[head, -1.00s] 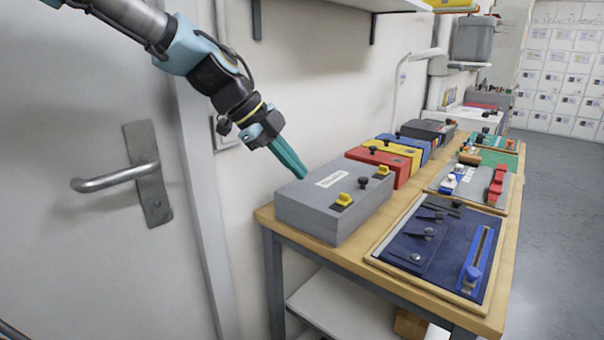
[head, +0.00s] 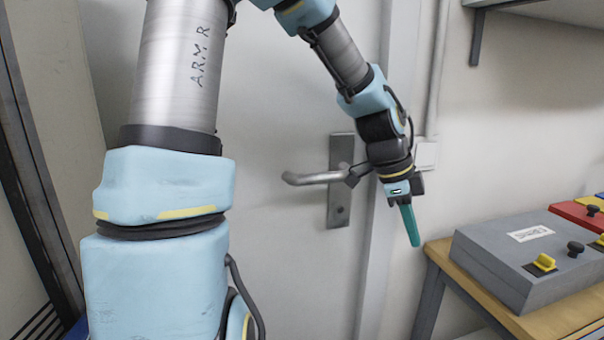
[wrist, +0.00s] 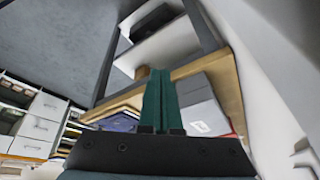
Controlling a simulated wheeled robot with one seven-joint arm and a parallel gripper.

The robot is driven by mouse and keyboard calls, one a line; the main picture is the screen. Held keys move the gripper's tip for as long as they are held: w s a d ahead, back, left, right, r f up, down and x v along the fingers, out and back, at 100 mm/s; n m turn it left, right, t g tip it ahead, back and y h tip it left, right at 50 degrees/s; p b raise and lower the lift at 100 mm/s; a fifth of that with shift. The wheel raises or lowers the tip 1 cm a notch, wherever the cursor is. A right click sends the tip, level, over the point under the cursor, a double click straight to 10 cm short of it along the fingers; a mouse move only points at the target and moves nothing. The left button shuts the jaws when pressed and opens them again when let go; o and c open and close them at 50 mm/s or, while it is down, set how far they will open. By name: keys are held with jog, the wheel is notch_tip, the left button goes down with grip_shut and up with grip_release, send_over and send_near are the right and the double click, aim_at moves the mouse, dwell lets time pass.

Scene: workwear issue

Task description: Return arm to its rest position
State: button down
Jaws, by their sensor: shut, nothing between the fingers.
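My gripper (head: 411,226) has teal fingers that are shut together with nothing between them. In the head view it hangs pointing down, in front of the door frame and left of the wooden bench (head: 440,252). It is apart from the bench and from the grey box on it. My arm bends over from the upper left, with its large links close to the camera. In the wrist view the closed fingers (wrist: 158,100) point toward the bench edge and the shelf below it.
A grey box (head: 500,270) with a yellow latch and black knobs sits at the bench's near end. A red box (head: 575,215) is behind it. A door handle (head: 318,177) is close to my wrist on the left. A wall shelf (head: 520,5) is at upper right.

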jog(key=a+f+n+y, duration=0.1)
jog(key=a+n, duration=0.6)
jog(key=a, duration=0.2)
jog(key=a+f+n+t+y, duration=0.1)
jog(key=a+n, duration=0.6)
jog(key=a, duration=0.3)
jog(key=a+f+n+t+y, duration=0.1)
jog(key=a+n+y, duration=0.1)
jog(key=a+n, duration=0.5)
jog(key=shift+w+a+f+n, duration=0.1)
jog(key=shift+a+f+n, duration=0.1)
jog(key=shift+a, duration=0.5)
jog(key=shift+a+f+n, duration=0.1)
jog(key=shift+a+n, duration=0.1)
jog(key=shift+a, duration=0.45)
